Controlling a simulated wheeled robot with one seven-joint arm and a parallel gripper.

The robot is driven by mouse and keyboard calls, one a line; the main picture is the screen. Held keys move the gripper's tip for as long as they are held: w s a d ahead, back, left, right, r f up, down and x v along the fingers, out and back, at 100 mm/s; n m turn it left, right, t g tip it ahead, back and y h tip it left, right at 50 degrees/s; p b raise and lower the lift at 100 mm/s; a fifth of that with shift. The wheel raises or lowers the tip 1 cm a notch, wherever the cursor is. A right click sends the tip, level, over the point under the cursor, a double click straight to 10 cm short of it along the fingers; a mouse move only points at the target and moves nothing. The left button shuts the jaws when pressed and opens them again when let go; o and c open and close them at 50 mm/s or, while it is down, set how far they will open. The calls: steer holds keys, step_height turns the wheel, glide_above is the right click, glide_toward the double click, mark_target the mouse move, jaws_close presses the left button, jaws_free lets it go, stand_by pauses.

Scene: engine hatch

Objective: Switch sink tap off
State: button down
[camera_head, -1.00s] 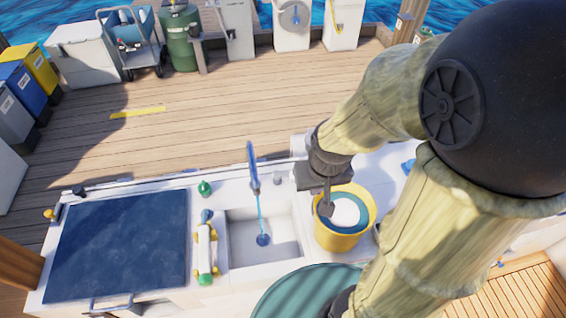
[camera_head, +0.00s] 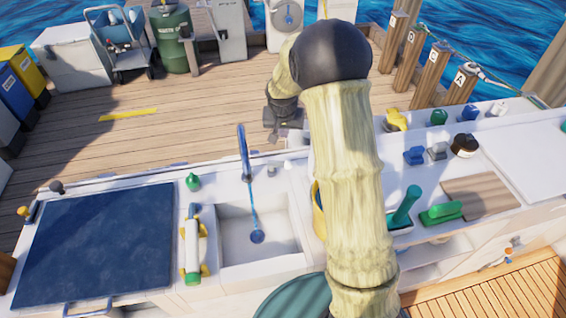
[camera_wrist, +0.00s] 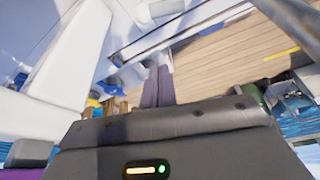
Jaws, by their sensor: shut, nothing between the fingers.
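The blue sink tap (camera_head: 243,150) stands at the back edge of the white sink (camera_head: 232,237) in the head view. A thin blue stream of water (camera_head: 253,208) runs from it down to the round blue drain (camera_head: 257,236). A small grey knob (camera_head: 271,171) sits just right of the tap; I cannot tell if it is the tap's handle. My gripper (camera_head: 285,138) is behind the counter, to the right of the tap and apart from it. Its purple fingers (camera_wrist: 159,75) are shut and empty in the wrist view. I cannot pick out the tap there.
My arm hides most of a yellow bucket (camera_head: 317,210) right of the sink. A dark blue panel (camera_head: 97,245) covers the left counter. Brushes and small items lie on the right counter.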

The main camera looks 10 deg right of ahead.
steer(key=shift+w+f, duration=0.3)
steer(key=shift+w, duration=0.15)
steer(key=p+x, duration=0.1)
steer(key=x, duration=0.8)
steer(key=shift+w+f, duration=0.1)
steer(key=shift+f, duration=0.1)
steer(key=shift+f+p, duration=0.3)
steer(key=shift+s+a+f+p, duration=0.1)
steer(key=shift+s+a, duration=0.05)
steer(key=shift+s, duration=0.45)
steer(key=shift+s+a+f+p, duration=0.15)
steer(key=shift+s+a, duration=0.05)
steer(key=shift+s, duration=0.4)
steer(key=shift+s+a+f+p, duration=0.1)
steer(key=shift+s+a, duration=0.05)
steer(key=shift+s, duration=0.45)
